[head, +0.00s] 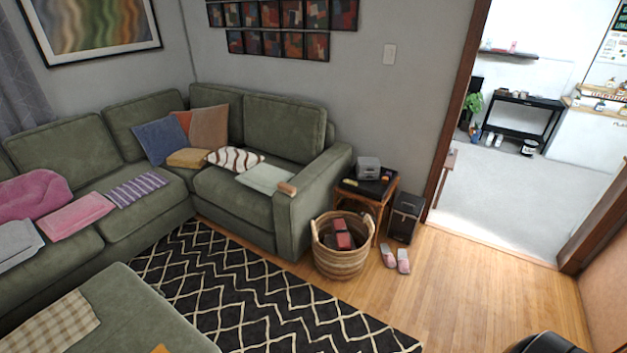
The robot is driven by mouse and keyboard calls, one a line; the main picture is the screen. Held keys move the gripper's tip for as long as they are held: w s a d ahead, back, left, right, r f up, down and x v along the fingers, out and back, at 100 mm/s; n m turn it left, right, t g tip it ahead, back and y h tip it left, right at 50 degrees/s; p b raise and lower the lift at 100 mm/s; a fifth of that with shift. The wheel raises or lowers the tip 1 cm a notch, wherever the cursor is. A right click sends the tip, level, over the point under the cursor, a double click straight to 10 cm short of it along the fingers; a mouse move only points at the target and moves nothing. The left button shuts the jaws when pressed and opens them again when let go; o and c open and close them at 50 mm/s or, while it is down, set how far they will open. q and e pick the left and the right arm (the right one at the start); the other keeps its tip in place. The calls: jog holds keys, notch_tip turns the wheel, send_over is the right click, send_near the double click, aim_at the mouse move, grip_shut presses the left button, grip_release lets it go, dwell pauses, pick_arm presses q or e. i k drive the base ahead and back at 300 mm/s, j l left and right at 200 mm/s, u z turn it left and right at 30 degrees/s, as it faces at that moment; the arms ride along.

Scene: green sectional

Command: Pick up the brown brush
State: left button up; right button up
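A small brown block-like thing (287,188) lies on the front end of the right armrest of the green sectional (318,187). It may be the brown brush, but it is too small to make out bristles or a handle. A pale green folded cloth (264,177) lies on the seat just left of it. Neither of my grippers shows in the head view, so nothing is seen near the brown thing.
A wicker basket (341,262) with red items stands on the wood floor (447,288) before the armrest. A side table (370,187), black box (405,217) and pink slippers (403,260) are beside it. A patterned rug (248,290) lies before the sofa. Right is an open doorway.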

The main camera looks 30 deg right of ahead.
aim_at(287, 189)
jog(key=i+l+z, duration=0.2)
jog(key=z, duration=0.15)
jog(key=i+z, duration=0.75)
jog(key=i+l+u, duration=0.1)
jog(key=i+u, duration=0.35)
jog(key=i+l+u, duration=0.3)
jog(key=i+u, duration=0.15)
jog(key=i+j+u, duration=0.35)
jog(key=i, duration=0.15)
jog(key=i+u, duration=0.4)
jog(key=i+z, duration=0.25)
jog(key=z, duration=0.2)
jog(key=i+j+z, duration=0.1)
jog(key=z, duration=0.35)
jog(key=i+j+z, duration=0.25)
jog(key=z, duration=0.25)
